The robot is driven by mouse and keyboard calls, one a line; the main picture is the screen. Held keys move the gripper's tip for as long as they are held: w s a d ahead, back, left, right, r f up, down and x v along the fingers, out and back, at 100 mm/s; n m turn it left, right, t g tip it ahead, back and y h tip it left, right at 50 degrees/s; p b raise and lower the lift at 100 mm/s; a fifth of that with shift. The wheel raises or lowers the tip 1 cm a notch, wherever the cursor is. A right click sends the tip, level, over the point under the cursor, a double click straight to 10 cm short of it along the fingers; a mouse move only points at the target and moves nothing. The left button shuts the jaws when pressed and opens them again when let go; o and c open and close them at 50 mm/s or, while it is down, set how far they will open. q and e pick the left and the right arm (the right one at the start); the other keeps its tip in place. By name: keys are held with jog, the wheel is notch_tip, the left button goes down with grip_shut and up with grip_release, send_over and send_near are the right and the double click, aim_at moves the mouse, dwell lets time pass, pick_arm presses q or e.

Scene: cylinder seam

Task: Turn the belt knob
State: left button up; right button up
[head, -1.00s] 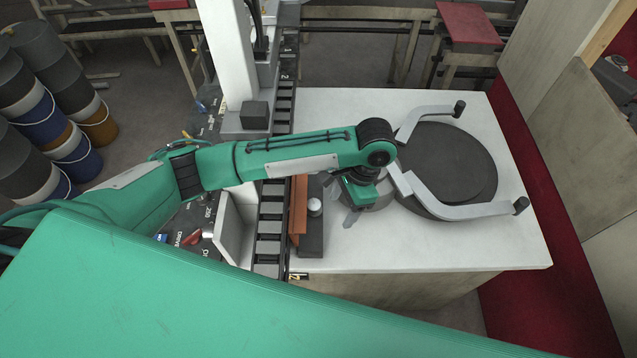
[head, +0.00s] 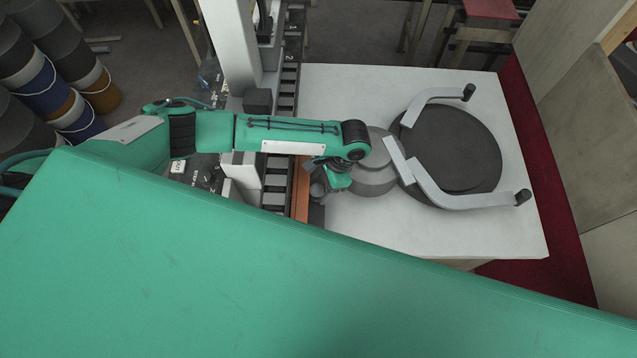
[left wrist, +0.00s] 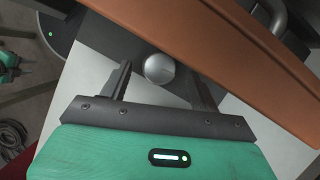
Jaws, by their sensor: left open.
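The belt knob (left wrist: 159,68) is a small round pale-grey knob on a dark base beside the orange strip (left wrist: 215,45). In the left wrist view it shows between the two dark fingers of my left gripper (left wrist: 162,72). The jaws are open, with a finger on each side of the knob; I cannot tell whether either touches it. In the head view my left gripper (head: 326,184) points down at the orange strip's right side and mostly covers the knob there. My right gripper is not in view.
The belt (head: 275,182) runs along the left of the white table (head: 400,235). A dark round turntable (head: 465,150) with curved grey arms (head: 465,200) stands on the table to the right. A grey column (head: 230,45) rises behind the belt. Drums (head: 75,115) stand far left.

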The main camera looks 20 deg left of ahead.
pick_arm(q)
jog(key=shift+s+a+f, duration=0.1)
jog(key=shift+s+f, duration=0.1)
jog(key=shift+f, duration=0.2)
jog(key=shift+a+f, duration=0.1)
jog(key=shift+f, duration=0.35)
jog(key=shift+s, duration=0.1)
jog(key=c, duration=1)
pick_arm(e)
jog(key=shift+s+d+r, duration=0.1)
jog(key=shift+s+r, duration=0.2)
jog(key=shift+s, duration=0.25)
